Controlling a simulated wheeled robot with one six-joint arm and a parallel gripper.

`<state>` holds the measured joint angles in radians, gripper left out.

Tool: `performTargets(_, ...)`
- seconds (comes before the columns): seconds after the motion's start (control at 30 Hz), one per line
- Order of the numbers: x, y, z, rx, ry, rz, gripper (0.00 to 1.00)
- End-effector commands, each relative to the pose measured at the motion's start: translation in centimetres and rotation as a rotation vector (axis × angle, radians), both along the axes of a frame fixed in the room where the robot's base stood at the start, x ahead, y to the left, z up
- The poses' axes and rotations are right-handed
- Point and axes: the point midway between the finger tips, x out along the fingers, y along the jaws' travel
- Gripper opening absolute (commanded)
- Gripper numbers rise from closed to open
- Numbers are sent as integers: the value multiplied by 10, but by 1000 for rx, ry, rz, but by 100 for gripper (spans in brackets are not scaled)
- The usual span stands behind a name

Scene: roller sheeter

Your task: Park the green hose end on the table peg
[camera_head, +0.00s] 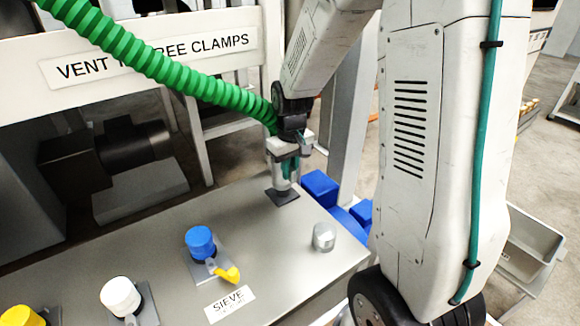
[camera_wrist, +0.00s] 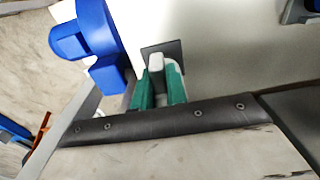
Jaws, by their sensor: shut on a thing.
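The bright green ribbed hose (camera_head: 165,68) comes down from the upper left, and its lower end disappears at my wrist. My gripper (camera_head: 288,168) points down over the back right of the grey table (camera_head: 150,245). Its teal fingers are shut on a pale grey cylindrical piece, which I take to be the hose end (camera_wrist: 156,64). This piece stands upright over a dark square plate (camera_head: 282,196); I cannot tell if it touches the plate. The plate also shows in the wrist view (camera_wrist: 175,52). A short grey upright stub (camera_head: 323,237), possibly the peg, stands bare near the right edge.
A blue-capped fitting (camera_head: 200,242) with a yellow lever (camera_head: 229,274), a white-capped one (camera_head: 121,297) and a yellow-capped one (camera_head: 20,316) line the table. Blue parts (camera_head: 320,188) stand beyond its edge.

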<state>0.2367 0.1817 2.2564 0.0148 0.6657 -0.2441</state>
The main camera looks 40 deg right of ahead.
Motion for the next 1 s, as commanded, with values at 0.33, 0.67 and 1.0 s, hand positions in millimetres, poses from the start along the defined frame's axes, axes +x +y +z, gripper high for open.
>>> performTargets(0.33,0,0,0,0,-2,0,0)
performTargets(0.67,0,0,-9,0,-1,0,0)
performTargets(1.0,1,0,-13,0,-2,0,0)
